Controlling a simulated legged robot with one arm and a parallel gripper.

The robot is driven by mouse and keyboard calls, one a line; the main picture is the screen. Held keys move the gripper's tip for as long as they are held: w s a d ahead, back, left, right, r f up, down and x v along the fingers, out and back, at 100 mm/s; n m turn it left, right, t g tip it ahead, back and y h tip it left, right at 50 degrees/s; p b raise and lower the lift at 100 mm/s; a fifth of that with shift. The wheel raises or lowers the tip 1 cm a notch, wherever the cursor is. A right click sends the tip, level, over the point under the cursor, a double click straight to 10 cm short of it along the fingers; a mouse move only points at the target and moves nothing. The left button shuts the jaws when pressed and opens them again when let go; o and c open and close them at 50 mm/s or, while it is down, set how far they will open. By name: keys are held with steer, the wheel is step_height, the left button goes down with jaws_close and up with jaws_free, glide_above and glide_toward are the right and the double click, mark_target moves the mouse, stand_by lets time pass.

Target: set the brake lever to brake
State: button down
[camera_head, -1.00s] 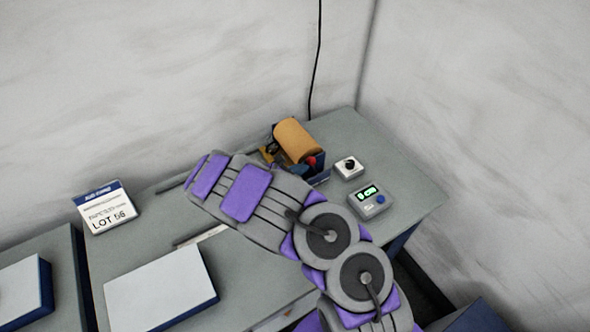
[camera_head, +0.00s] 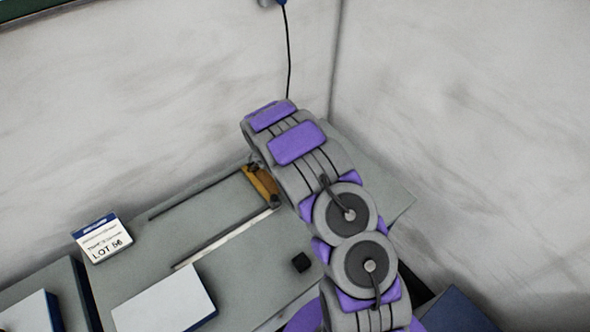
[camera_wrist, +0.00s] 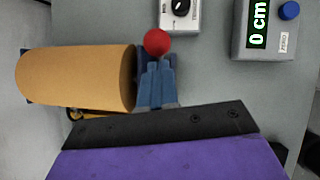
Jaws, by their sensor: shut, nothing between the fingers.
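The brake lever shows in the wrist view as a round red knob (camera_wrist: 157,42) at the top of a dark blue bracket beside the copper foil roll (camera_wrist: 75,77). The lever's stem is mostly hidden. My gripper (camera_wrist: 158,66) shows as two blue fingers side by side, shut with nothing between them. Their tips are just below the red knob in the picture; I cannot tell whether they touch it. In the head view my arm covers the roll, the knob and my fingers. Only a brass-coloured part (camera_head: 262,184) of the unwinder shows left of my arm.
A white box with a black dial (camera_wrist: 180,10) and a grey meter reading 0 cm (camera_wrist: 264,28) stand beyond the knob. A LOT 56 sign (camera_head: 104,239), a white-topped block (camera_head: 165,302) and a small black block (camera_head: 300,262) are on the grey table (camera_head: 240,255).

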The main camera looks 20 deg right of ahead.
steer(key=shift+w+d+p, duration=0.2)
steer(key=shift+d+p, duration=0.35)
steer(key=shift+p, duration=0.05)
steer(key=shift+d, duration=0.1)
stand_by(0.5)
steer(key=p+v, duration=0.4)
steer(key=v, duration=0.5)
steer(key=shift+d+r+p, duration=0.2)
steer(key=shift+r+p, duration=0.15)
steer(key=shift+r, duration=0.15)
steer(key=shift+a, duration=0.15)
